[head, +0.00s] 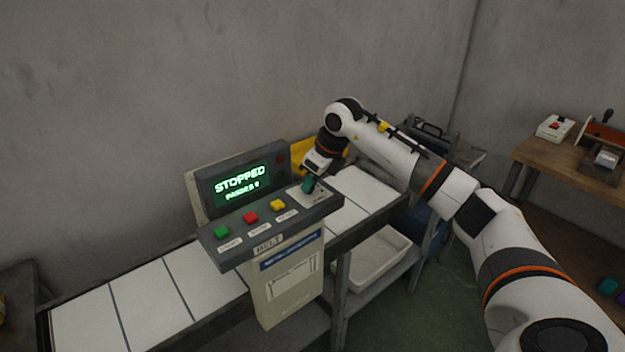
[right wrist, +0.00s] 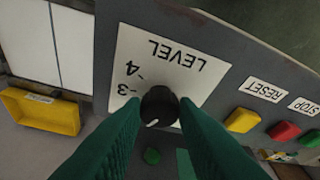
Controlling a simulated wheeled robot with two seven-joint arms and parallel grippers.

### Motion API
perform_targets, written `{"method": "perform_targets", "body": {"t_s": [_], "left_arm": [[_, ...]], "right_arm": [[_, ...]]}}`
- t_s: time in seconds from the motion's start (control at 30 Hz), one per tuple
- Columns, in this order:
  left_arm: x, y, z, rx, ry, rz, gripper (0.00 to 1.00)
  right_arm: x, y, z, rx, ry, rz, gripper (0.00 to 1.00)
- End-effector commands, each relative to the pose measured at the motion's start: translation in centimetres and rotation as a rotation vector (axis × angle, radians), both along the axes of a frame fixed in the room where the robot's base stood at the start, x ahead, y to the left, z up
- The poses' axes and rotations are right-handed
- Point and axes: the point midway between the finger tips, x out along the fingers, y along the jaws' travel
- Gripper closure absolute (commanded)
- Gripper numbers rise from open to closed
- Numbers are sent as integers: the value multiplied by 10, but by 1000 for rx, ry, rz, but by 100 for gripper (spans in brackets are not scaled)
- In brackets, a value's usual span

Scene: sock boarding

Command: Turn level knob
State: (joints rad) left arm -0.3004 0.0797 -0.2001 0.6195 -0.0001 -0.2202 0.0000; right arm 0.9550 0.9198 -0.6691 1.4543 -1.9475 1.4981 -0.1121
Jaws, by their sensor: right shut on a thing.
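The black level knob (right wrist: 160,104) sits on a white plate marked LEVEL (right wrist: 170,62), upside down in the right wrist view. Its white pointer line is turned to the lower left there. The marks 3 and 4 show; the other marks are hidden by the fingers. My right gripper (right wrist: 160,112) has its green fingers closed on the two sides of the knob. In the head view my right gripper (head: 309,185) reaches down onto the panel's right end and hides the knob. My left gripper is not in view.
The control panel (head: 262,227) has green (head: 221,232), red (head: 250,217) and yellow (head: 277,205) buttons left of my gripper. The display (head: 241,184) reads STOPPED. A white-slatted belt (head: 150,300) runs beneath. A yellow bin (right wrist: 40,110) lies beside the panel.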

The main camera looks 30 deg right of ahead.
Motion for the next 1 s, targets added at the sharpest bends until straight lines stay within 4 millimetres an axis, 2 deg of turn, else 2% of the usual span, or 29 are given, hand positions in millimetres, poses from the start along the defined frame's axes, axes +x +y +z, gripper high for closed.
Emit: {"method": "perform_targets", "body": {"t_s": [0.4, 0.97, 1.0], "left_arm": [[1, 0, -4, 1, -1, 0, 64], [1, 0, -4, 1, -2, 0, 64], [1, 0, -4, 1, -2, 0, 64]], "right_arm": [[0, 2, 0, 0, -2, -215, 96], [0, 2, 1, 0, -2, -254, 96], [0, 2, 1, 0, -2, -254, 72]]}}
